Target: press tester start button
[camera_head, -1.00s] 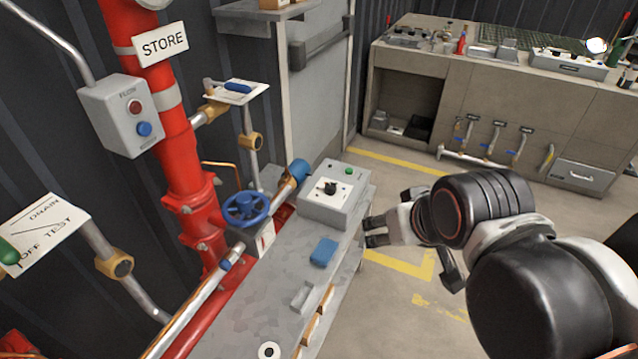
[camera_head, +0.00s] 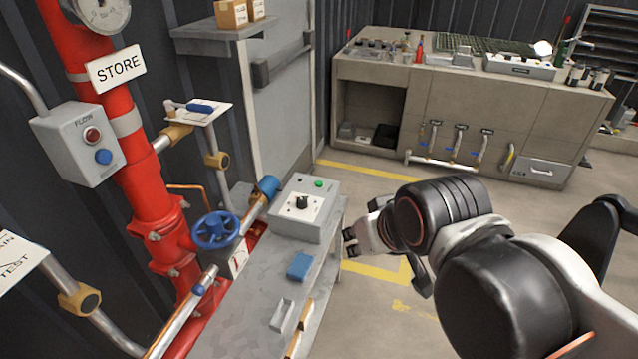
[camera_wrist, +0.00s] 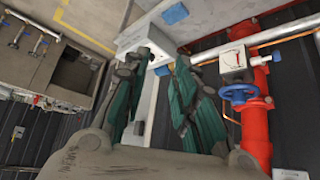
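A grey control box (camera_head: 303,215) sits at the far end of the narrow grey bench. Its sloped top carries a black knob (camera_head: 302,203) on a white plate, a green button (camera_head: 319,184) and a small dark spot beside it. No label on it is legible. My gripper (camera_head: 348,242) is just right of the box, over the bench's right side, apart from the button.
A blue block (camera_head: 299,266) and a small grey tray (camera_head: 281,315) lie on the bench (camera_head: 245,325). A blue valve wheel (camera_head: 216,231) and red pipe (camera_head: 150,205) stand left. A flow box (camera_head: 78,143) has red and blue buttons. Open floor lies right.

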